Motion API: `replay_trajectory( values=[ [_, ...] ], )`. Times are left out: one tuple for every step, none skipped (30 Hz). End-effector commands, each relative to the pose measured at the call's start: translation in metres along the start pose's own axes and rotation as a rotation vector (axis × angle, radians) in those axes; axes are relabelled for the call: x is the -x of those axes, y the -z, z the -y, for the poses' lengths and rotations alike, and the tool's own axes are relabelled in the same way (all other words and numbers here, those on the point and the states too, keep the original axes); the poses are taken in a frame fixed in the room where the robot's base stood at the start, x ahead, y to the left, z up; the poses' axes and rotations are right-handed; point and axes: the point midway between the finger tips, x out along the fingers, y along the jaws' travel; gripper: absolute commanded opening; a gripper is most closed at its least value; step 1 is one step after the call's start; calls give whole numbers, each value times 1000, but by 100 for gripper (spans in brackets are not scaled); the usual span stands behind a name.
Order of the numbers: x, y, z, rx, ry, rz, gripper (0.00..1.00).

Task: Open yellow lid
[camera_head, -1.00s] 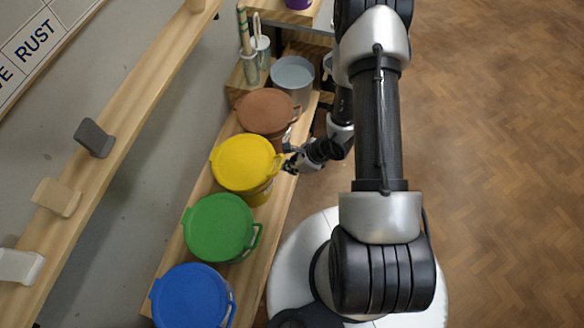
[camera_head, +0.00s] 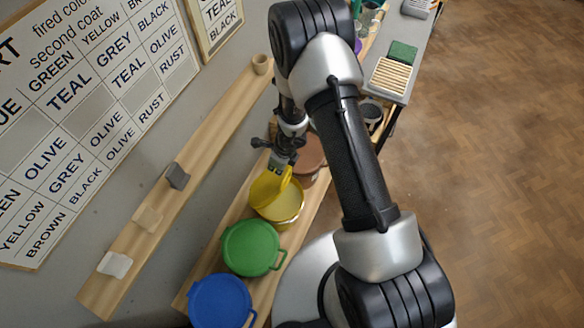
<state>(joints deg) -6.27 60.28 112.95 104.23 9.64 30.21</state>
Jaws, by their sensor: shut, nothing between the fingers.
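The yellow lid (camera_head: 267,189) is tilted up on the wall side of its yellow bucket (camera_head: 289,219). Its loop handle (camera_head: 287,177) points up, and part of the pale yellow inside of the bucket (camera_head: 285,205) shows. My gripper (camera_head: 275,168) is shut and empty, right by the raised lid's upper edge near the handle. I cannot tell whether it touches the lid.
A green-lidded bucket (camera_head: 251,248) and a blue-lidded bucket (camera_head: 220,301) stand nearer on the same wooden shelf; a brown one (camera_head: 312,155) stands beyond, partly hidden by my arm. A narrow wall shelf (camera_head: 205,155) holds small tiles. Floor at right is clear.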

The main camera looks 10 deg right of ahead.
Motion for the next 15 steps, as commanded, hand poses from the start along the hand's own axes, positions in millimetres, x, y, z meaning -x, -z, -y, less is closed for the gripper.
replay_trajectory(
  values=[
    [9, -12, -4, 5, -1, -1, 0],
    [9, -16, -6, 4, -1, -1, 0],
    [8, -18, -7, 3, -1, -2, 0],
    [6, -19, -7, 1, -1, -2, 0],
    [5, -19, -7, 0, 0, -2, 0],
    [4, -18, -7, -2, 0, -2, 0],
    [3, -18, -7, -2, 0, -2, 0],
    [3, -18, -7, -1, 0, -2, 0],
    [3, -17, -7, -1, -1, -1, 0],
    [3, -17, -7, -1, -1, -1, 0],
    [3, -17, -7, -1, -1, -1, 0],
    [3, -17, -7, -1, -1, -1, 0],
    [3, -17, -6, -1, 0, -1, 0],
    [3, -17, -6, -1, -1, -1, 0],
    [3, -18, -6, -1, -1, -1, 0]
  ],
)
